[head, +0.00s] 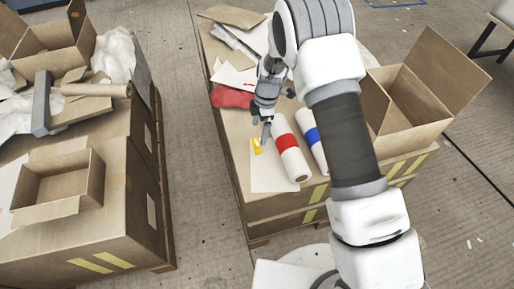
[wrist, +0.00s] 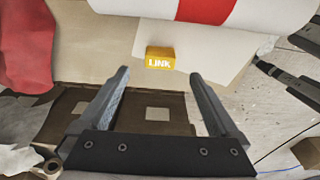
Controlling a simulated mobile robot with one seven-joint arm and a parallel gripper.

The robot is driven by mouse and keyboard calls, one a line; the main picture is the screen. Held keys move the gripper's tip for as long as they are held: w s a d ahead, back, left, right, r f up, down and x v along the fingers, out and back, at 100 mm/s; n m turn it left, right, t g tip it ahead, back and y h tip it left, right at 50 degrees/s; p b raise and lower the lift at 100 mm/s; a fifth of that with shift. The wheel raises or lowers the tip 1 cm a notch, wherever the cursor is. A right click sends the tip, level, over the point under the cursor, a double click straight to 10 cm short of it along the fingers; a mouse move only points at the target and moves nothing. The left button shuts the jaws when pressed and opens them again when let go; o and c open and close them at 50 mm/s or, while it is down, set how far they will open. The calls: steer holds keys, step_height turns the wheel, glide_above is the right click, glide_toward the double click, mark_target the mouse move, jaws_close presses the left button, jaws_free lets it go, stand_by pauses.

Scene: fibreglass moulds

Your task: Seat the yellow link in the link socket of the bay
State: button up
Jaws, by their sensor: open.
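The yellow link (wrist: 160,58) is a small block with the white word LINK on it. In the wrist view it lies at the edge of a pale sheet, just beyond my fingertips and between their lines. It is a small yellow patch in the head view (head: 257,146), close beside my gripper (head: 266,135). My gripper also shows in the wrist view (wrist: 160,76), its two fingers wide apart with nothing between them. The fingers are apart from the link. I cannot make out the bay or its link socket in either view.
A red-banded white roll (head: 287,142) and a blue-banded roll (head: 312,136) lie right of the link. A red cloth (head: 231,97) lies behind. An open carton (head: 418,105) stands at right. Another cardboard-topped stack (head: 125,200) stands left, across a floor gap.

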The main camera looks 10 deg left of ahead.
mark_target(257, 142)
steer(key=f, duration=0.2)
steer(key=f+b, duration=0.1)
steer(key=f, duration=0.2)
steer(key=a+f+b, duration=0.1)
steer(key=f, duration=0.1)
steer(key=shift+s+f, duration=0.2)
steer(key=shift+s, duration=0.05)
steer(key=shift+r, duration=0.1)
jaws_close()
